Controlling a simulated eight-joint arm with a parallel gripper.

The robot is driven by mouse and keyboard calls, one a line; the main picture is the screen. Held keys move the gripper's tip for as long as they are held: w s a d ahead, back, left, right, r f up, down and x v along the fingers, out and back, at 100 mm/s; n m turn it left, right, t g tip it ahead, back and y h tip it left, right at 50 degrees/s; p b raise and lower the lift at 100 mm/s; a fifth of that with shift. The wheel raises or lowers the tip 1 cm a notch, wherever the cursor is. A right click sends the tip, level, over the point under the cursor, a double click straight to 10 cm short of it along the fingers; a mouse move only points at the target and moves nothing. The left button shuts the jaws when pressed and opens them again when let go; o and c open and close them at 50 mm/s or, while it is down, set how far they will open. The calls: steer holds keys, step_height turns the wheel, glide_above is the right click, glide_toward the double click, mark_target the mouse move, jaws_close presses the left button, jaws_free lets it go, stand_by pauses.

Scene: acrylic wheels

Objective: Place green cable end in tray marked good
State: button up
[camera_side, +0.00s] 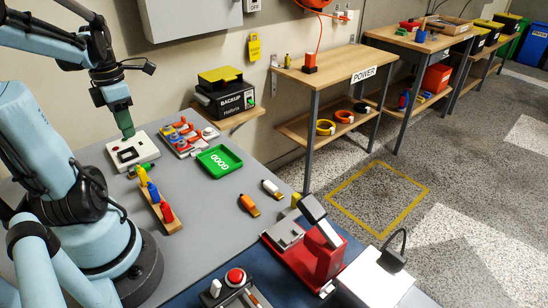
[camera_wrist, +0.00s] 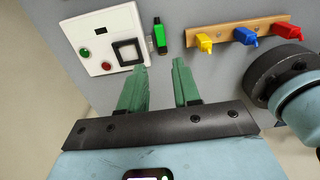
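A green cable end (camera_wrist: 160,38) with a dark tip lies on the grey table beside a white box, just beyond my fingertips in the wrist view. In the side view a small bit of green (camera_side: 132,172) shows by the box's near edge. My gripper (camera_wrist: 160,68) is open and empty, its two green fingers apart, with the cable end ahead of the gap. In the side view my gripper (camera_side: 127,134) points down over the white box. The green tray marked GOOD (camera_side: 233,168) sits to the right on the table and looks empty.
The white box (camera_side: 146,144) has a black square and buttons. A wooden rack (camera_side: 173,225) holds yellow, blue and red connectors. A tray of several coloured parts (camera_side: 187,138) stands behind. Orange (camera_side: 249,205) and white (camera_side: 271,188) pieces lie right. Table between rack and GOOD tray is mostly clear.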

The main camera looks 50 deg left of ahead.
mark_target(138, 162)
steer(key=shift+s+f, duration=0.1)
steer(key=shift+f, duration=5.85)
steer(key=shift+c, duration=0.3)
jaws_close()
